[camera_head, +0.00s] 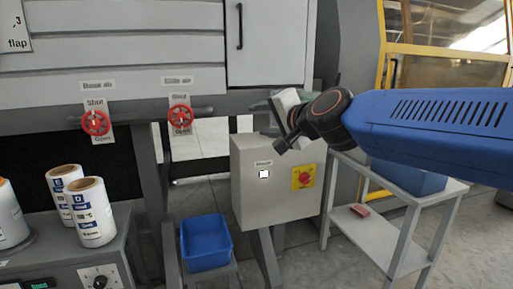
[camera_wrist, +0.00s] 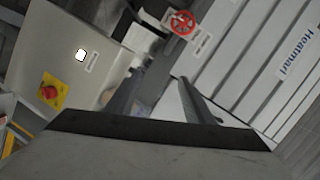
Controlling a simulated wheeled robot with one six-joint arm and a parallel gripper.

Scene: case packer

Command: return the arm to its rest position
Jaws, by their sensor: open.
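My gripper (camera_head: 272,110) is at the end of my blue arm, which reaches in from the right in the head view. It is raised in front of the machine, just above the top of the grey control box (camera_head: 250,205). In the wrist view my gripper (camera_wrist: 172,92) has its two dark fingers apart, with nothing seen between them. The control box (camera_wrist: 85,45) shows at upper left in that view, with a red knob on a yellow plate (camera_wrist: 52,92).
Two red valve wheels (camera_head: 96,122) (camera_head: 181,116) sit on the machine front. A blue bin (camera_head: 206,243) stands below. White rolls (camera_head: 92,212) stand on a grey unit at left. A grey two-shelf cart (camera_head: 372,232) stands at right under my arm, with a blue container (camera_head: 408,178) on top.

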